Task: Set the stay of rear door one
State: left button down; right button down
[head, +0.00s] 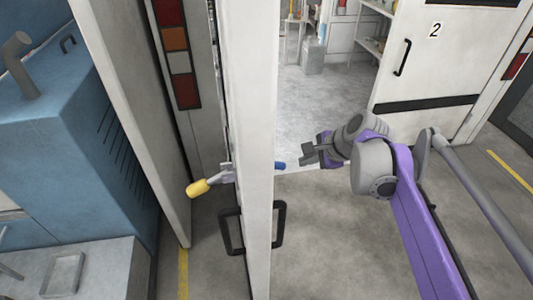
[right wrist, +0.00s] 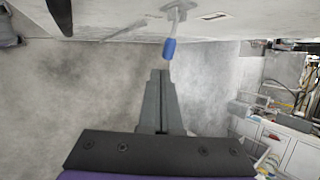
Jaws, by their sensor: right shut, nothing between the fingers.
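A white door (head: 250,110) stands open, nearly edge-on to me in the head view; no number shows on it. A small lever with a blue tip (head: 280,165) sticks out on its right side. In the right wrist view the blue tip (right wrist: 169,49) hangs from a bracket on a pale panel. On the other side of the door is a lever with a yellow tip (head: 199,188). My right gripper (head: 304,154) is shut and empty, just right of the blue tip. Its fingertips (right wrist: 161,74) look close to the tip but apart from it. My left gripper is out of view.
The door has black handles (head: 280,224) on both sides. A second white door (head: 430,65), marked 2, stands at the right. Blue equipment (head: 70,120) fills the left. Shelves and a bin (head: 313,57) show inside. The floor right of the near door is clear.

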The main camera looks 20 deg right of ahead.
jog(key=w+m, duration=0.1)
jog(key=w, duration=0.1)
send_near(280, 165)
jog(key=x, duration=0.7)
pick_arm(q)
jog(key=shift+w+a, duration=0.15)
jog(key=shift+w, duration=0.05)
